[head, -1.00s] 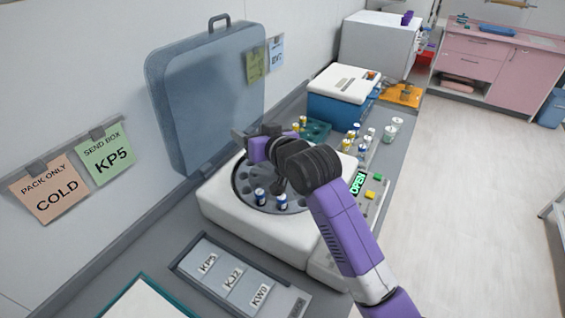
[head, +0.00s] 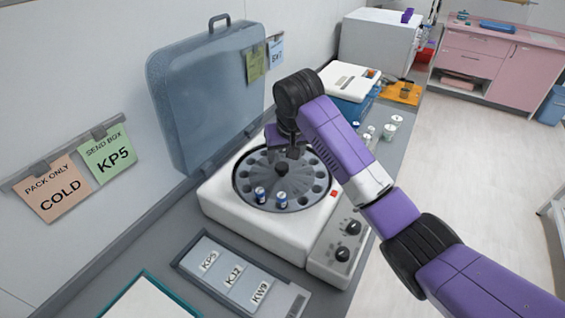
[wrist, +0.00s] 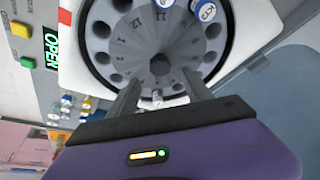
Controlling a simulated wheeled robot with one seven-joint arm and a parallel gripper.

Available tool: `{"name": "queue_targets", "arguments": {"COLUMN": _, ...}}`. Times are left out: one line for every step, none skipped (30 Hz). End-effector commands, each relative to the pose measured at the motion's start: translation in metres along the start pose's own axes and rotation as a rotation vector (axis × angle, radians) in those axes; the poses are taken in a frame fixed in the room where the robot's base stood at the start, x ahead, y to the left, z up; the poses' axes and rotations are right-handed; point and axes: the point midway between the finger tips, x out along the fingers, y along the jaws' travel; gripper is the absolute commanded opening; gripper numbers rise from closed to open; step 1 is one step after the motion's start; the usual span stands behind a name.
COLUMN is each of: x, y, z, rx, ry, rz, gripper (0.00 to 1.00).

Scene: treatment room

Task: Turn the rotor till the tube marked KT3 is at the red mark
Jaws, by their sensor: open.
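The grey rotor (head: 243,181) sits in the open white centrifuge (head: 225,208). Two blue tubes with white caps, a left one (head: 260,194) and a right one (head: 282,199), stand in neighbouring holes on its near side. In the wrist view one cap (wrist: 205,11) appears to read KT3; the other (wrist: 165,3) is cut by the frame edge. The red mark (head: 334,193) is on the housing at the rotor's right, apart from both tubes. My gripper (wrist: 161,82) is open over the rotor's far side. A small white thing (wrist: 157,98) shows between its fingers, too small to identify.
The raised lid (head: 205,95) stands behind the rotor by the wall. Knobs (head: 348,240) are on the front right panel. A tray with label cards (head: 232,272) lies in front. Cups (head: 389,130) and a blue box (head: 352,108) stand beyond.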

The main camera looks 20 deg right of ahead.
Motion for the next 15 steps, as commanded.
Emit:
{"name": "queue_targets", "arguments": {"x": 0.007, "y": 0.001, "z": 0.0, "rx": 0.001, "ry": -0.003, "rz": 0.001, "gripper": 0.58}}
{"name": "queue_targets", "arguments": {"x": 0.012, "y": 0.001, "z": 0.0, "rx": 0.0, "ry": -0.003, "rz": 0.002, "gripper": 0.58}}
{"name": "queue_targets", "arguments": {"x": 0.018, "y": 0.001, "z": 0.0, "rx": 0.0, "ry": -0.003, "rz": 0.002, "gripper": 0.58}}
{"name": "queue_targets", "arguments": {"x": 0.023, "y": 0.001, "z": 0.0, "rx": 0.0, "ry": -0.002, "rz": 0.001, "gripper": 0.58}}
{"name": "queue_targets", "arguments": {"x": 0.028, "y": 0.001, "z": 0.0, "rx": 0.001, "ry": -0.003, "rz": 0.001, "gripper": 0.58}}
{"name": "queue_targets", "arguments": {"x": 0.033, "y": 0.001, "z": 0.0, "rx": 0.001, "ry": -0.002, "rz": 0.001, "gripper": 0.58}}
{"name": "queue_targets", "arguments": {"x": 0.037, "y": 0.001, "z": 0.0, "rx": 0.0, "ry": -0.002, "rz": 0.001, "gripper": 0.58}}
{"name": "queue_targets", "arguments": {"x": 0.041, "y": 0.0, "z": 0.0, "rx": 0.0, "ry": -0.001, "rz": 0.001, "gripper": 0.58}}
{"name": "queue_targets", "arguments": {"x": 0.046, "y": 0.0, "z": 0.0, "rx": 0.0, "ry": -0.002, "rz": 0.001, "gripper": 0.58}}
{"name": "queue_targets", "arguments": {"x": 0.049, "y": 0.0, "z": -0.001, "rx": -0.001, "ry": 0.0, "rz": 0.0, "gripper": 0.58}}
{"name": "queue_targets", "arguments": {"x": 0.051, "y": 0.0, "z": -0.001, "rx": 0.0, "ry": 0.0, "rz": 0.0, "gripper": 0.58}}
{"name": "queue_targets", "arguments": {"x": 0.054, "y": 0.0, "z": 0.0, "rx": 0.0, "ry": 0.0, "rz": 0.001, "gripper": 0.58}}
{"name": "queue_targets", "arguments": {"x": 0.056, "y": 0.0, "z": -0.001, "rx": 0.0, "ry": 0.001, "rz": 0.0, "gripper": 0.58}}
{"name": "queue_targets", "arguments": {"x": 0.057, "y": 0.0, "z": -0.001, "rx": 0.0, "ry": 0.002, "rz": 0.0, "gripper": 0.58}}
{"name": "queue_targets", "arguments": {"x": 0.059, "y": 0.0, "z": -0.001, "rx": -0.001, "ry": 0.002, "rz": 0.0, "gripper": 0.58}}
